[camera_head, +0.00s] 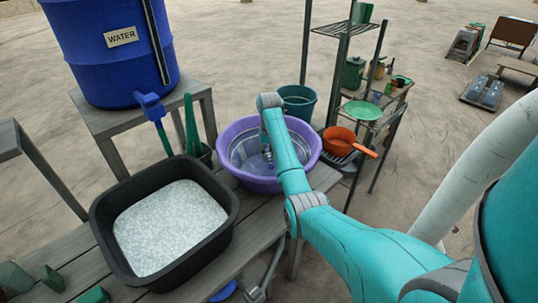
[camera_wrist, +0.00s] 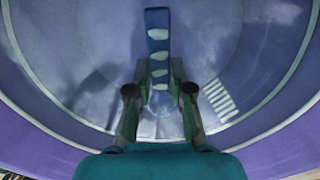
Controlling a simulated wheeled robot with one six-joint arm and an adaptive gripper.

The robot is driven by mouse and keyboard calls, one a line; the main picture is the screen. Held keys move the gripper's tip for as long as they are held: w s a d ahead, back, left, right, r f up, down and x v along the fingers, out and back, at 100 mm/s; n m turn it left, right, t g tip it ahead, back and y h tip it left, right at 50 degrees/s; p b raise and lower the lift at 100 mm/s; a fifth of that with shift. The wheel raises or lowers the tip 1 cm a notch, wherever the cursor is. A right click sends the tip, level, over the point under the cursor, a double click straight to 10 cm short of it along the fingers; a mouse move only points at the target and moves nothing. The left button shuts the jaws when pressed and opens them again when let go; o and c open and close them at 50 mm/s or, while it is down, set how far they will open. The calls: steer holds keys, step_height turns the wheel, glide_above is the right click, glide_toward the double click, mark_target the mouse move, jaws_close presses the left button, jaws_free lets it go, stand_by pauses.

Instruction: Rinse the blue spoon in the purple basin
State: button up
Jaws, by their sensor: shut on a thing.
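The purple basin (camera_head: 309,150) stands on the wooden bench, right of the black tub. My gripper (camera_head: 268,158) reaches down into it, with the arm coming over the basin's front. In the wrist view my gripper (camera_wrist: 160,95) is shut on the blue spoon (camera_wrist: 158,30). The spoon shows as a blue strip with pale patches between the fingers, with the basin's inside all around. Its lower part is partly hidden between the fingers. In the head view I cannot make out the spoon. I cannot tell whether it touches the basin's bottom.
A black tub (camera_head: 232,200) of white pieces stands left of the basin. A blue WATER barrel (camera_head: 105,60) is behind it. An orange pan (camera_head: 340,140) and a green bucket (camera_head: 298,98) are near the basin's right and back. A metal shelf (camera_head: 343,50) stands behind.

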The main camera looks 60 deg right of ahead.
steer(key=shift+r, duration=0.1)
stand_by(2.8)
